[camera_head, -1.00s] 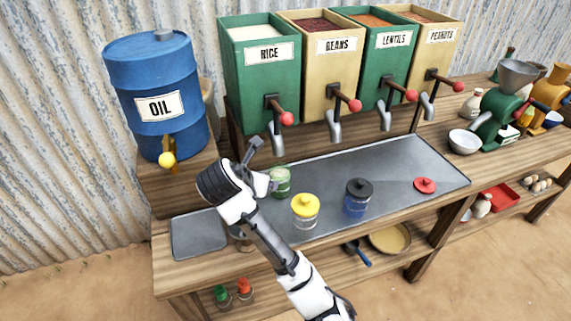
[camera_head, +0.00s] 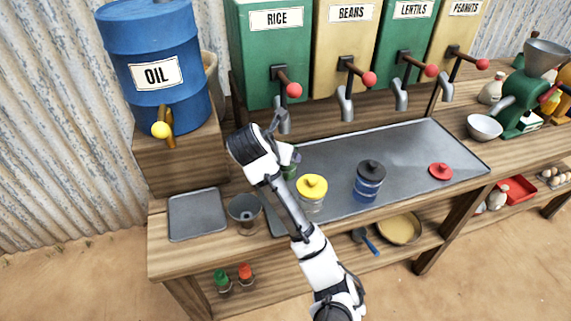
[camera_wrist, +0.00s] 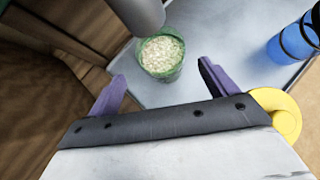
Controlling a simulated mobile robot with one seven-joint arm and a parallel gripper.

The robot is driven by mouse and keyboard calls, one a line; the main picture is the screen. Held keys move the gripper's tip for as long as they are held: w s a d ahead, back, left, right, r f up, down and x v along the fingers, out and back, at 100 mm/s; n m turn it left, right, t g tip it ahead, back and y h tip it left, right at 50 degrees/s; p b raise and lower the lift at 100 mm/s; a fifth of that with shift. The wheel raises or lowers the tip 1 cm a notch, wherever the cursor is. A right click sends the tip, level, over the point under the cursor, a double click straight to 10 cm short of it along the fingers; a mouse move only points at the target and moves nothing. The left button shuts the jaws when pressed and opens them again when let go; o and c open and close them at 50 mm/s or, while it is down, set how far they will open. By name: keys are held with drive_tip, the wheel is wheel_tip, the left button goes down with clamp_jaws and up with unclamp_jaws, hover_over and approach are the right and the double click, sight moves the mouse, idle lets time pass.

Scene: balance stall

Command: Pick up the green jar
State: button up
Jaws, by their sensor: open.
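The green jar (camera_wrist: 162,57) is see-through, stands upright and lidless, and is filled with pale grains. In the wrist view it sits ahead of my gripper (camera_wrist: 162,80), roughly centred between the two spread purple fingers and beyond their tips. My gripper is open with nothing between its fingers. In the head view my gripper (camera_head: 286,151) hides most of the green jar (camera_head: 289,171), which stands on the grey metal tray (camera_head: 420,150) near the rice dispenser's spout.
A grey spout (camera_wrist: 140,12) hangs close above the jar. A yellow-lidded jar (camera_head: 311,191) and a blue jar with black lid (camera_head: 369,180) stand to the right. A red lid (camera_head: 440,171) lies further right.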

drive_tip(key=shift+p+x, duration=0.95)
drive_tip(key=shift+x, duration=1.9)
drive_tip(key=shift+d+r, duration=0.1)
drive_tip(key=shift+d, duration=0.1)
drive_tip(key=shift+c, duration=0.2)
drive_tip(key=c, duration=1.4)
drive_tip(key=shift+r, duration=0.2)
